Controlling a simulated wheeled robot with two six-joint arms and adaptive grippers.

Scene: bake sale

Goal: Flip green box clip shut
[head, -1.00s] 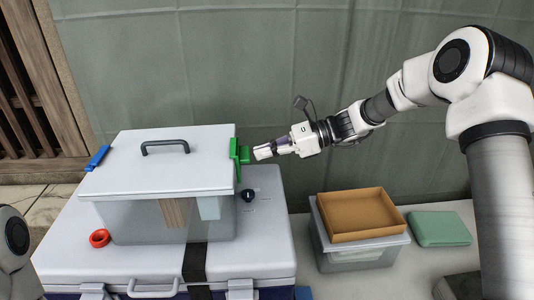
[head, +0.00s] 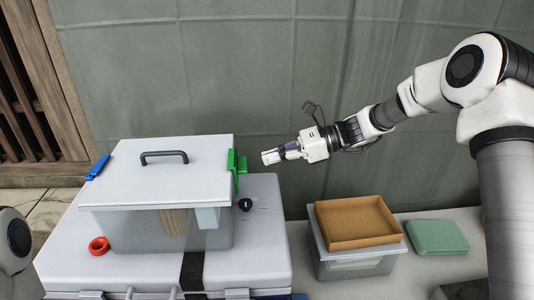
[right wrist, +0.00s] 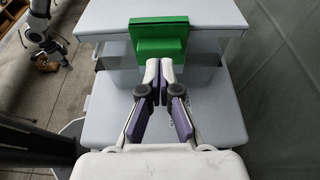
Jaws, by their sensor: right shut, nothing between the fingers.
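The green clip (head: 242,165) is on the right edge of the lid of a clear box (head: 140,230). In the right wrist view the green clip (right wrist: 160,37) shows as a wide plate against the lid edge, with a smaller block sticking out below it. I cannot tell whether it is latched. The white lid (head: 195,180) lies flat on the box and has a dark handle. My right gripper (head: 265,157) is shut and empty, just right of the clip and apart from it. Its closed fingertips (right wrist: 160,65) point at the clip. My left gripper is out of view.
A blue clip (head: 97,167) is on the lid's left edge. The box stands on a grey case (head: 265,240) with a red ring (head: 99,245) and a dark knob (head: 245,204). A cardboard tray (head: 355,222) on a bin and a green pouch (head: 437,236) stand to the right.

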